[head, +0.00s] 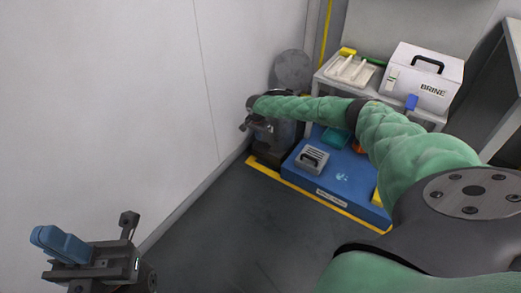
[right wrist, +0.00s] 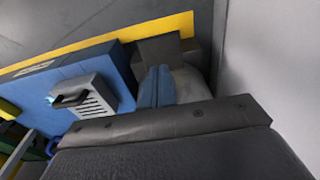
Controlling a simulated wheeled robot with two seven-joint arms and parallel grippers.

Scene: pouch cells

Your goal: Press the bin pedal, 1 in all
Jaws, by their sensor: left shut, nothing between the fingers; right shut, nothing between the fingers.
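The bin stands in the corner by the white wall, mostly hidden behind my right arm in the head view. Its round grey lid (head: 293,68) stands raised behind it. The light bin body (right wrist: 192,86) shows in the right wrist view. A dark block at the bin's foot, apparently the pedal (right wrist: 166,48), lies just beyond my right gripper (right wrist: 157,72). The blue fingers are shut and empty, pointing at that block; I cannot tell whether they touch. My left gripper (head: 62,244) is shut and empty at lower left, far from the bin.
A blue platform (head: 325,180) with a yellow edge holds a grey box (head: 312,158) beside the bin. A white bench (head: 322,82) carries a white case marked BRINE (head: 424,78) and a tray. The grey floor (head: 265,230) in front is clear.

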